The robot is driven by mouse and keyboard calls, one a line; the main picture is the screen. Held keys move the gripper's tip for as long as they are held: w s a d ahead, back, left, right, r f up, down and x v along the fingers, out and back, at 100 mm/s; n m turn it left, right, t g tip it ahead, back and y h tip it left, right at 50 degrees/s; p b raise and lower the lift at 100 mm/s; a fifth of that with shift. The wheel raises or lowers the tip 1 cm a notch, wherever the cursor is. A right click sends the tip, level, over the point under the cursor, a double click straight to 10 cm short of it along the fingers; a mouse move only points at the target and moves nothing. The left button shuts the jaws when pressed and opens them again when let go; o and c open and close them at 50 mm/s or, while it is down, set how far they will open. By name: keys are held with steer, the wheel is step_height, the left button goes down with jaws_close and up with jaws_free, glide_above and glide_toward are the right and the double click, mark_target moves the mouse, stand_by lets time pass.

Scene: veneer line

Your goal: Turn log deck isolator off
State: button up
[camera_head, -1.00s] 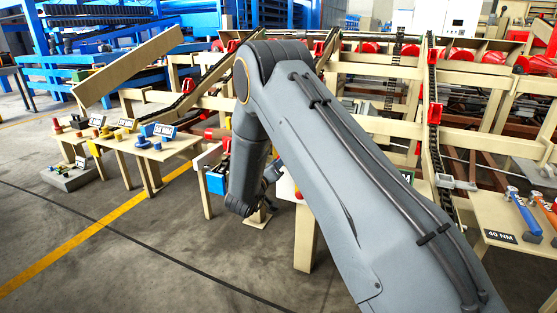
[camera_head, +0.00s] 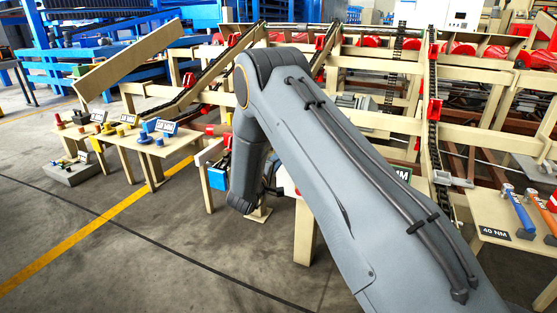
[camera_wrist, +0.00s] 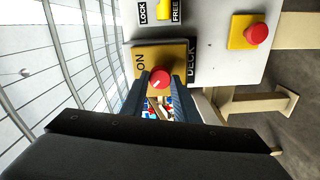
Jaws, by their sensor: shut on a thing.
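The isolator's red round knob (camera_wrist: 160,79) with a small white mark sits on a yellow plate (camera_wrist: 176,52) in the wrist view. The plate reads "ON" at its left, and a black label (camera_wrist: 191,62) beside it reads "DECK". My gripper (camera_wrist: 161,84) is shut on the knob, one dark finger on each side. The white mark lies slantwise on the knob's face. In the head view my arm hides the gripper and the knob.
On the same pale panel (camera_wrist: 215,68), a yellow selector (camera_wrist: 165,11) stands between "LOCK" and "FREE" labels. A red push button (camera_wrist: 256,34) on a yellow base is at upper right. Beige frames and chain conveyors (camera_head: 432,120) stand around my arm. Open floor (camera_head: 130,255) lies at left.

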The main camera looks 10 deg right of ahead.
steer(key=shift+a, duration=0.1)
stand_by(0.4)
steer(key=o, duration=1.1)
steer(key=shift+c, duration=0.2)
steer(key=v, duration=0.8)
steer(key=shift+w, duration=0.1)
